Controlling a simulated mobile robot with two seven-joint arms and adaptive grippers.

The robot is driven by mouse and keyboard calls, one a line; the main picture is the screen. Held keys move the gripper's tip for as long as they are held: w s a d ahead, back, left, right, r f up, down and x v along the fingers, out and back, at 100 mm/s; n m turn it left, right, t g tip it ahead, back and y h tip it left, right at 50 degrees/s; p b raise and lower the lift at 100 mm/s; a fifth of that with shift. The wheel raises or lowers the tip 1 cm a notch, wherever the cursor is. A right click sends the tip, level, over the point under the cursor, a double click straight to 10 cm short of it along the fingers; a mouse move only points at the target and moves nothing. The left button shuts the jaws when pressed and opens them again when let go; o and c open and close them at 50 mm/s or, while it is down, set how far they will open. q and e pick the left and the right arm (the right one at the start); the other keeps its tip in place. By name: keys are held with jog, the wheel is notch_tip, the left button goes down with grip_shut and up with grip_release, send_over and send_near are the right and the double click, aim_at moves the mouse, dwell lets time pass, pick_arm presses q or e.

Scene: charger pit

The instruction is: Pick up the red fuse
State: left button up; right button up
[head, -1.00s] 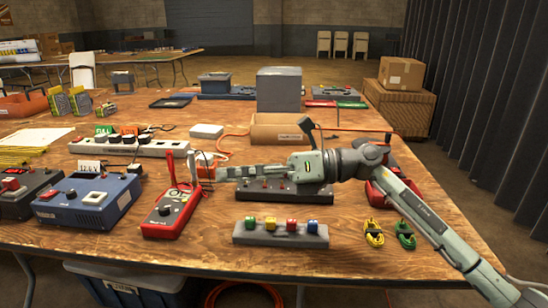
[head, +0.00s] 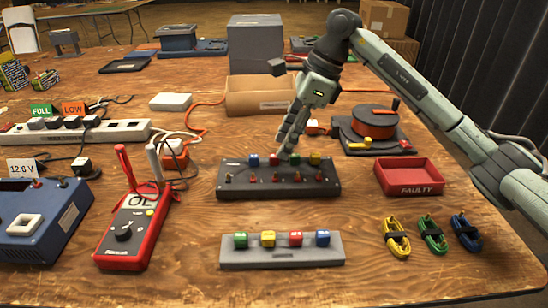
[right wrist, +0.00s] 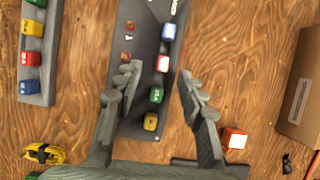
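A red fuse (head: 273,160) sits in the back row of the dark panel (head: 228,190), between a blue fuse (head: 253,161) and a green fuse (head: 294,159). A yellow fuse (head: 314,160) is at the row's right end. Another red fuse (head: 295,239) stands in the grey front rack (head: 285,256) with green, yellow and blue ones. My right gripper (head: 284,150) points down over the panel. In the right wrist view its fingers (right wrist: 160,71) are spread, with the panel's red fuse (right wrist: 162,63) showing between their tips and nothing held. My left gripper is out of view.
A red tray (head: 408,178) marked FAULTY stands right of the panel, with several cable bundles (head: 433,234) in front. A red multimeter (head: 137,228) and blue power unit (head: 40,222) are at left. A cardboard box (head: 262,97) stands behind the panel.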

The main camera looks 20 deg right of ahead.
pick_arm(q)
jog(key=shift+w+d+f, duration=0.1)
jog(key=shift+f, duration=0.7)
pick_arm(e)
jog(key=shift+x, duration=1.85)
jog(key=shift+w+a, duration=0.15)
grip_shut()
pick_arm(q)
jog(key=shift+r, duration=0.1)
pick_arm(e)
jog(key=shift+r, duration=0.15)
jog(key=shift+r, duration=0.55)
notch_tip(320, 180, up, 3)
jog(key=shift+w+f, duration=0.1)
pick_arm(q)
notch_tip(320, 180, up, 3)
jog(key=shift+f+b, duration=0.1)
jog(key=shift+b, duration=0.4)
pick_arm(e)
jog(key=s+a+r, duration=0.3)
jog(key=a+r, duration=0.4)
jog(key=a, duration=0.4)
